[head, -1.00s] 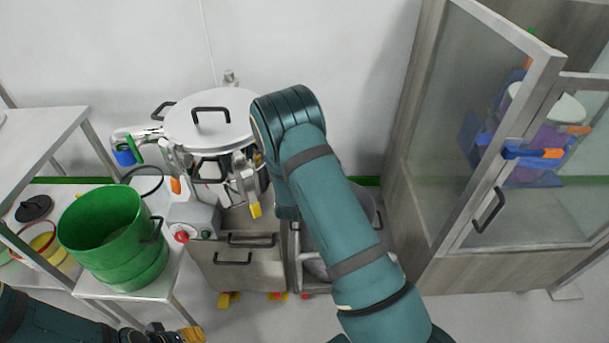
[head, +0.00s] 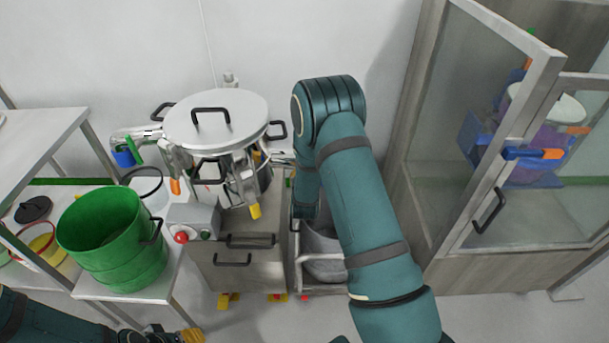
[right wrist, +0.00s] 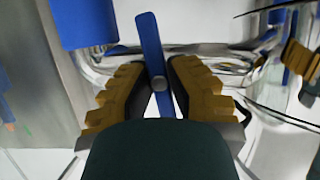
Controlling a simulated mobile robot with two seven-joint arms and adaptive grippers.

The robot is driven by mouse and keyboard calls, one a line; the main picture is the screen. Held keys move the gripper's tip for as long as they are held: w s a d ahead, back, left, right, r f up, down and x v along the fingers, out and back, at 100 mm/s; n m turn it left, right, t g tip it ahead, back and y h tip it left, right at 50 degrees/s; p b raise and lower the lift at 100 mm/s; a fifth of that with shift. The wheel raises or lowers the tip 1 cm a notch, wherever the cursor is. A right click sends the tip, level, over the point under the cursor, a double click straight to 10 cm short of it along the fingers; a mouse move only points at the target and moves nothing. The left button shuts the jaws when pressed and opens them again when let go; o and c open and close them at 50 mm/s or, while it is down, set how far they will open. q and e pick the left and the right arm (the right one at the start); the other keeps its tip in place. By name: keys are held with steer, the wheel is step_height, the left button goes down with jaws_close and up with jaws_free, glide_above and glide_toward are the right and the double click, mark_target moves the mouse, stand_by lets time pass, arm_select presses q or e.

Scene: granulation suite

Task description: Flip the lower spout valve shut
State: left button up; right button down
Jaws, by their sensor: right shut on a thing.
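A steel vessel (head: 215,122) with a round lid and black handles stands behind a control box. In the right wrist view, a blue lever (right wrist: 150,45) stands upright, slightly tilted, on a round metal pivot. My right gripper (right wrist: 157,80), with ochre ridged fingers, is shut on this lever. In the head view my right gripper and the lever are hidden, so I cannot tell the lever's place on the spout. My left gripper (head: 188,336) is low at the bottom left edge, partly cut off, apart from the vessel; its opening is unclear.
A green bucket (head: 112,240) stands on a white bench at left. A steel cabinet (head: 240,265) is under the vessel. A grey bin (head: 322,260) stands behind my right arm. A glass-doored cupboard (head: 440,190) is at right. A blue block (right wrist: 80,22) is close to my right gripper.

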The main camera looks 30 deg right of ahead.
steer(key=shift+s+f, duration=0.1)
steer(key=shift+f, duration=0.05)
stand_by(0.6)
steer(key=c, duration=0.9)
jaws_free()
steer(key=v, duration=1.2)
steer(key=shift+d, duration=0.1)
